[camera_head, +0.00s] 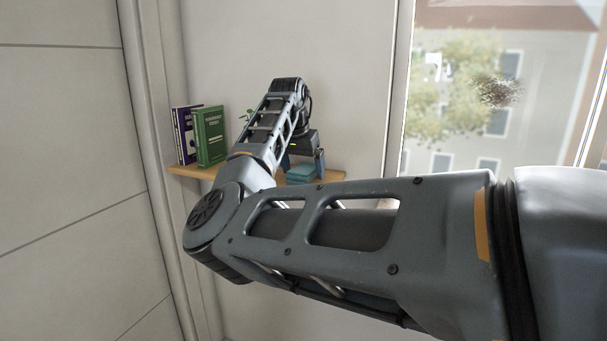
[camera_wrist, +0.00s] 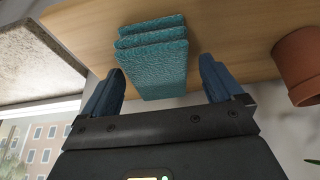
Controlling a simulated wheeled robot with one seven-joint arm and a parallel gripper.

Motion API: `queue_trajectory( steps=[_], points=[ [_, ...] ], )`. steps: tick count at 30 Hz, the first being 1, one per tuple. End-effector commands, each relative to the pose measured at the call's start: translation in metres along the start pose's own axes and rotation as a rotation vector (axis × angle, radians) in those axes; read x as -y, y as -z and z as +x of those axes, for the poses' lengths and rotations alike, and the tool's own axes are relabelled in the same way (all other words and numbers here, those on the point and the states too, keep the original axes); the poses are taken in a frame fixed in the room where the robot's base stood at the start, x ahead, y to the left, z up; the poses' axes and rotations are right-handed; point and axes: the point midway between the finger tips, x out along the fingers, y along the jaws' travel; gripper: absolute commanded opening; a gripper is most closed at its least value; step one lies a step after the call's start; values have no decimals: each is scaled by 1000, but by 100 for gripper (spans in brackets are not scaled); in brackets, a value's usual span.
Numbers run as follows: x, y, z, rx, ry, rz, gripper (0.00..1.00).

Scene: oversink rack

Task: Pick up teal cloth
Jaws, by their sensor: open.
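The teal cloth (camera_wrist: 155,62) is a folded, textured stack on a wooden shelf (camera_wrist: 85,30). In the wrist view it lies just ahead of and partly between the two fingers of my gripper (camera_wrist: 160,88). The fingers are open, one on each side, with visible space between them and the cloth. In the head view the cloth (camera_head: 302,173) shows on the shelf (camera_head: 190,171) beside my gripper (camera_head: 303,162), and my arm hides part of the shelf.
A terracotta pot (camera_wrist: 299,66) stands on the shelf to the right in the wrist view. A green book (camera_head: 210,137) and a purple book (camera_head: 186,135) stand at the shelf's left end in the head view. A window (camera_head: 500,90) is at the right.

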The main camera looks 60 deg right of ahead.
Motion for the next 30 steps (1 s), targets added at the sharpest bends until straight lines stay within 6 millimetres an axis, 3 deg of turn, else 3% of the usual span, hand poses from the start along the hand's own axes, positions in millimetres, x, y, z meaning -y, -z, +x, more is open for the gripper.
queue_trajectory(
  steps=[27, 30],
  points=[
    [0, -2, 4, 0, 0, 0, 94],
    [0, -2, 4, 0, 0, 0, 86]
  ],
)
